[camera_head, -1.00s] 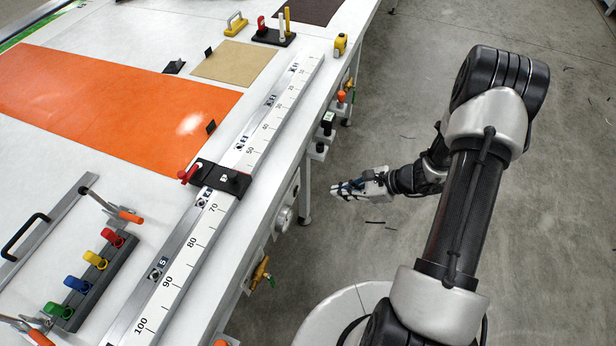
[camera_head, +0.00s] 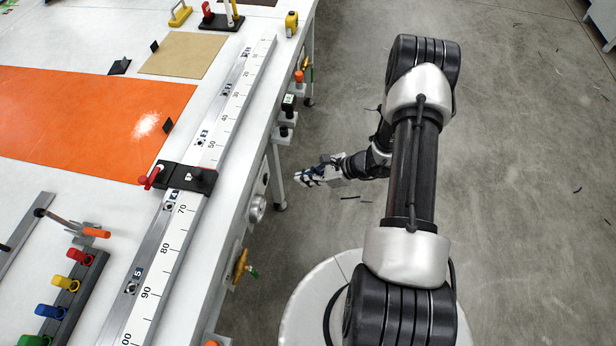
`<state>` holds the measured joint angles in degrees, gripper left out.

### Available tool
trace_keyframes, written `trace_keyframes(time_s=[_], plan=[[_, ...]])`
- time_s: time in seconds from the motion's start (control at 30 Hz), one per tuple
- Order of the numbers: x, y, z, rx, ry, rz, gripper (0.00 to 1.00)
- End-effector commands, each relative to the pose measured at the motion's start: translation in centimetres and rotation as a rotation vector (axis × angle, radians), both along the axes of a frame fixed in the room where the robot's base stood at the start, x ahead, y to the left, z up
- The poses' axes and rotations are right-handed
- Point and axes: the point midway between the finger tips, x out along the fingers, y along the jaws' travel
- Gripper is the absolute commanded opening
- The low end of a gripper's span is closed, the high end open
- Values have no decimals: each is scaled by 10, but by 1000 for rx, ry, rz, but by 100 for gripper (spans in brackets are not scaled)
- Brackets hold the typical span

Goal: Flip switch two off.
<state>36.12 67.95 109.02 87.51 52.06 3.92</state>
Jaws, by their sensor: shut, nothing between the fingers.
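My gripper (camera_head: 305,179) is shut and empty. It hangs over the floor to the right of the table's front side, apart from the table and its controls. Small numbered fittings run along the ruler rail; the ones marked 4 (camera_head: 170,201) and 5 (camera_head: 132,281) are nearest, and the farther marks are too small to read surely. A dark box with a light face (camera_head: 288,103) and a dark fitting below it (camera_head: 285,131) sit on the table's front side. I cannot tell which part is switch two or how it is set.
The white table (camera_head: 105,200) fills the left. A black clamp with a red handle (camera_head: 186,177) crosses the ruler. A round knob (camera_head: 257,208) and a brass valve (camera_head: 240,266) stick out from the table's front side.

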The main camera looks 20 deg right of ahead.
Motion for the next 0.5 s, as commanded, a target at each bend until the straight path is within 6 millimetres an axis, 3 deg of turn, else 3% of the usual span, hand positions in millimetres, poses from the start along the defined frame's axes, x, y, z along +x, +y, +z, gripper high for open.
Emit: trace_keyframes(time_s=[0.27,0.5], plan=[[27,40,-40,0,-1,6,0],[46,64,-33,-1,-2,3,0]])
